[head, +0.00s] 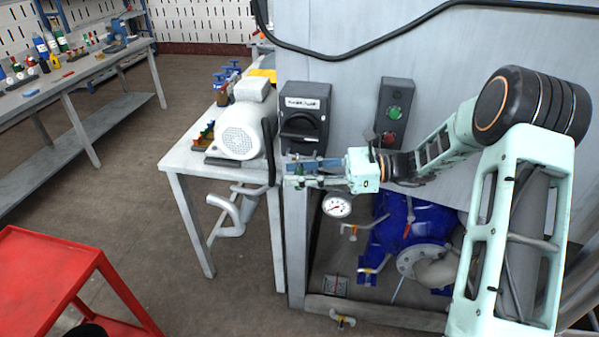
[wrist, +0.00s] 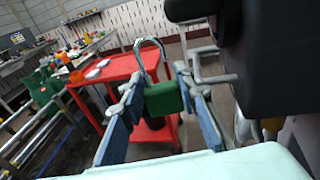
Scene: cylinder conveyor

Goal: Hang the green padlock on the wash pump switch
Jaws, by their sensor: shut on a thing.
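The green padlock (wrist: 163,98) hangs between my fingertips in the wrist view, its silver shackle (wrist: 149,50) pointing up. My gripper (wrist: 161,96) is shut on its body with the blue pads on either side. The wash pump switch (head: 304,115) is a black labelled box with a rotary handle, on the grey cabinet. In the head view my gripper (head: 300,170) is just below the switch, apart from its face; the padlock is hard to make out there. A large dark box (wrist: 280,65), apparently the switch, fills the upper right of the wrist view, right of the padlock.
A grey motor (head: 240,130) stands on a white table (head: 184,158) left of the switch. A box with green and red buttons (head: 393,112) is to its right. A pressure gauge (head: 337,205) sits below. A red cart (head: 45,265) stands at lower left.

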